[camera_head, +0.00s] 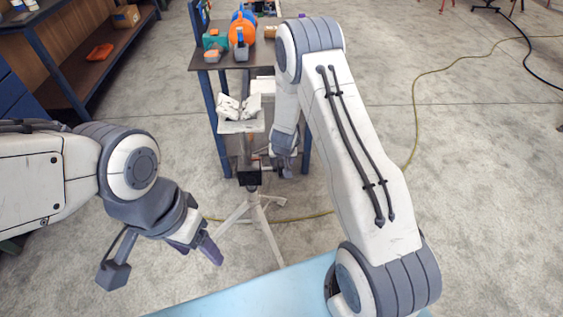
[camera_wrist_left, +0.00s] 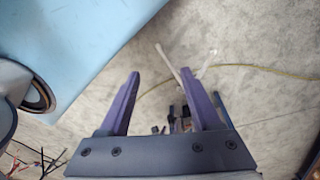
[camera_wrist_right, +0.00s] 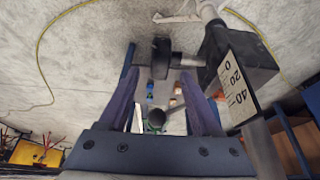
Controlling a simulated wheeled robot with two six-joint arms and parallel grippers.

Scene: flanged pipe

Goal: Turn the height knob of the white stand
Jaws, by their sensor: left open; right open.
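The white stand stands on the floor in the head view, with splayed white legs (camera_head: 263,226) and a black block (camera_head: 249,178) on its post. In the right wrist view the block (camera_wrist_right: 250,68) carries a white scale marked 0, 20 and 40. A dark knob (camera_wrist_right: 160,57) sits on a short grey shaft from the block. My right gripper (camera_head: 284,170) is open beside the block; its fingers lie either side of the knob in the right wrist view, contact unclear. My left gripper (camera_head: 197,255) is open and empty, lower left of the stand.
A cart (camera_head: 199,60) with tools on its top stands behind the stand. White angled pieces (camera_head: 240,126) show above the block. A light blue surface (camera_head: 270,295) is at the front. A yellow cable (camera_head: 412,130) crosses the floor. Benches stand far left; the right floor is mostly clear.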

